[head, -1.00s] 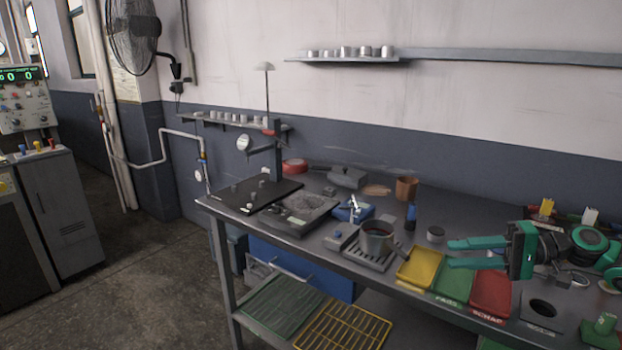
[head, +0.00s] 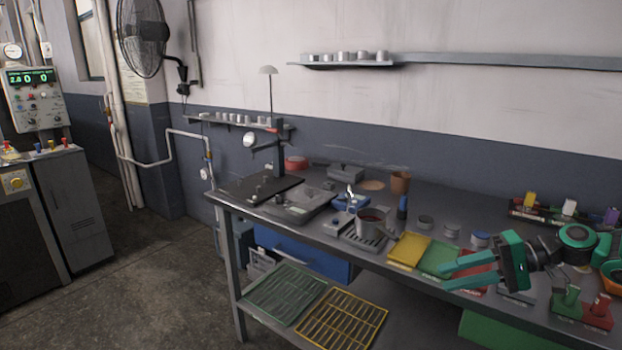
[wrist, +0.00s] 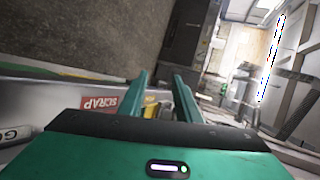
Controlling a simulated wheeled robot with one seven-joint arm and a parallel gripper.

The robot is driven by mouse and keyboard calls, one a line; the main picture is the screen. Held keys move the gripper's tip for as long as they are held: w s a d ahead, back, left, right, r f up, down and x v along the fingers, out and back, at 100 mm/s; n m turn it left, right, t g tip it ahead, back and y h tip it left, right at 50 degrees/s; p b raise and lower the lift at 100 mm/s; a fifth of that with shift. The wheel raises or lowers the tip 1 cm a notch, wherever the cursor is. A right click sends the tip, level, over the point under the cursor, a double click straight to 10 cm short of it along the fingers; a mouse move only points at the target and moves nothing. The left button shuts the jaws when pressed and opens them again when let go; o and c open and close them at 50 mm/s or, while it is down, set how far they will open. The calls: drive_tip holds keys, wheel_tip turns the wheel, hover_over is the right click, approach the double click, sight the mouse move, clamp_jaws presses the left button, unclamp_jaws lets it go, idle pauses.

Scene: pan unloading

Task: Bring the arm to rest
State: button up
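My gripper (head: 447,274) is green, with two parallel fingers pointing left in the head view. The fingers stand apart with nothing between them. It hangs above the bench's front right part, in front of the red tray (head: 477,262), which it partly covers. In the wrist view the two fingers (wrist: 158,95) show a gap between them, and a red SCRAP label (wrist: 100,104) lies beyond them on the left. My arm bends in from the right edge of the head view.
The bench (head: 455,215) carries a yellow tray (head: 408,250), a green tray (head: 438,259), a grey pot (head: 371,222) on a slatted stand and a brown cup (head: 400,182). Green and red fixtures stand at the right. Open floor (head: 150,265) lies left of the bench.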

drive_tip(key=s+f+h, duration=0.1)
drive_tip(key=s+a+f+g+h, duration=0.1)
drive_tip(key=shift+s+f+h, duration=0.1)
drive_tip(key=shift+f+h, duration=0.2)
drive_tip(key=s+d+r+m+h, duration=0.2)
drive_tip(key=s+d+h, duration=0.2)
drive_tip(key=s, duration=0.8)
drive_tip(key=s+d+r+m+g+h, duration=0.1)
drive_tip(key=s+d+h, duration=0.4)
drive_tip(key=s, duration=0.8)
drive_tip(key=shift+d+r+m+g+h, duration=0.15)
drive_tip(key=shift+r+m+g+h, duration=0.2)
drive_tip(key=shift+m+h, duration=0.2)
